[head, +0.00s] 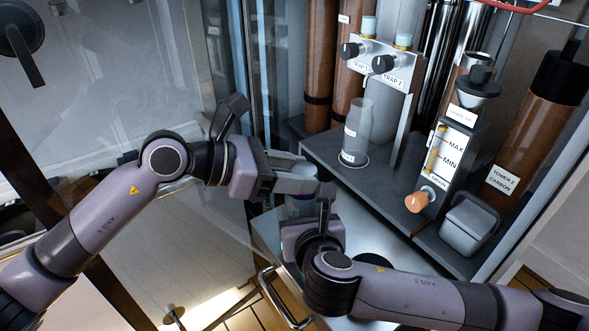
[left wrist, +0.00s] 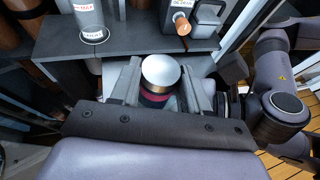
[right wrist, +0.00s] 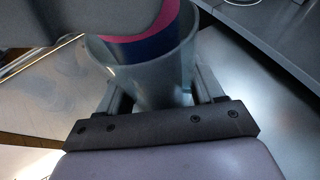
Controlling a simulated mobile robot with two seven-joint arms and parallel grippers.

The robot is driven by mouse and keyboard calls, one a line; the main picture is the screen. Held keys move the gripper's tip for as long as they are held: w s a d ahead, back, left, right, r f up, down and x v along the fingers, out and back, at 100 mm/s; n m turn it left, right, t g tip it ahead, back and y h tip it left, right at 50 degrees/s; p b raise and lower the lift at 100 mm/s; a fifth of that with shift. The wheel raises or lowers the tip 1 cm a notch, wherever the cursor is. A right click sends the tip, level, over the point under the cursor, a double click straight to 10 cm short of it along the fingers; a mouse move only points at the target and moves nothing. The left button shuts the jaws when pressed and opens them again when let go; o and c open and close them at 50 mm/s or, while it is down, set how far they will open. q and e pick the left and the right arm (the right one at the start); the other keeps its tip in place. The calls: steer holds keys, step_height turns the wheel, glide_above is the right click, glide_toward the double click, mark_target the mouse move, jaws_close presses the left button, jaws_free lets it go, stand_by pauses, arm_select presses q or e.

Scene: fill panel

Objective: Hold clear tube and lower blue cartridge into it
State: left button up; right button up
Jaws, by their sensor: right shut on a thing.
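The clear tube (right wrist: 145,75) stands upright in the right wrist view, between the fingers of my right gripper (right wrist: 165,95), which is shut on it. The blue cartridge (right wrist: 185,45), with a pink band, shows at the tube's mouth; its blue part is within the rim and the band is above it. In the left wrist view the cartridge (left wrist: 154,97) has a pale round cap and sits between the fingers of my left gripper (left wrist: 162,80), which looks shut on it. In the head view my left gripper (head: 305,181) hides most of the cartridge, and the tube is mostly hidden.
Another clear cylinder (head: 357,130) stands on the dark shelf (head: 385,195) behind. Also there are trap knobs (head: 368,56), a gauge block with an orange drain knob (head: 416,201), and a grey box (head: 468,224). A glass panel (head: 120,80) is at left.

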arm_select(q)
steer(key=o, duration=0.4)
steer(key=shift+o, duration=0.2)
steer(key=shift+a, duration=0.1)
steer(key=v, duration=1.2)
arm_select(e)
steer(key=o, duration=1.1)
